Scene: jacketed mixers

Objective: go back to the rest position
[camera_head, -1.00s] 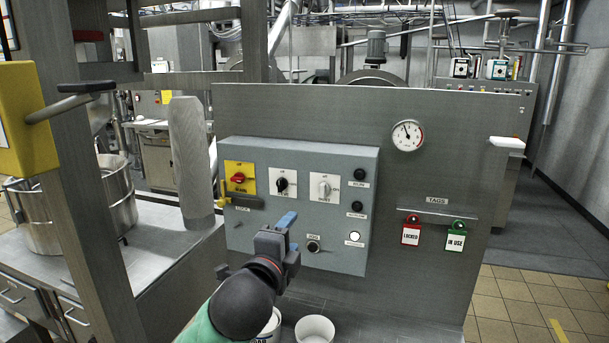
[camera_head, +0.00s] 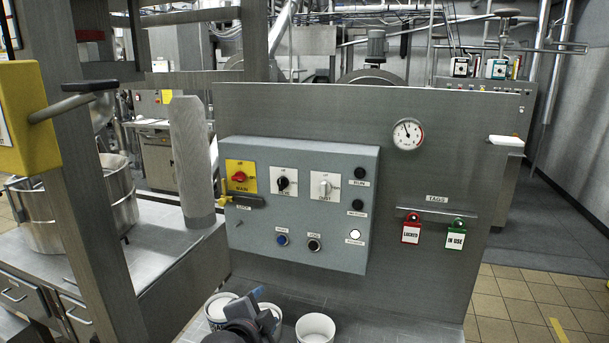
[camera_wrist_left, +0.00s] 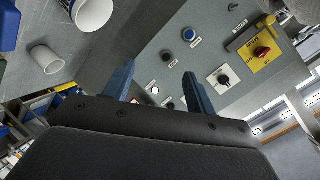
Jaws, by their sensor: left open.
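My left gripper (camera_head: 262,308) is low at the bottom of the head view, in front of the white tubs and below the control box. Its two blue fingers are apart and hold nothing; they also show in the left wrist view (camera_wrist_left: 158,88). The grey control box (camera_head: 300,205) is on the panel, with a red knob on a yellow plate (camera_head: 239,176), a black knob (camera_head: 282,183), a white knob (camera_head: 324,187) and a blue button (camera_head: 282,240). The gripper is apart from the box. My right gripper does not show.
A white tub (camera_head: 218,306) is partly behind the gripper, and a white cup (camera_head: 315,328) stands to its right. A gauge (camera_head: 408,134), a red tag (camera_head: 411,231) and a green tag (camera_head: 456,235) are on the panel. A steel pot (camera_head: 75,215) stands at left. Tiled floor is clear at right.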

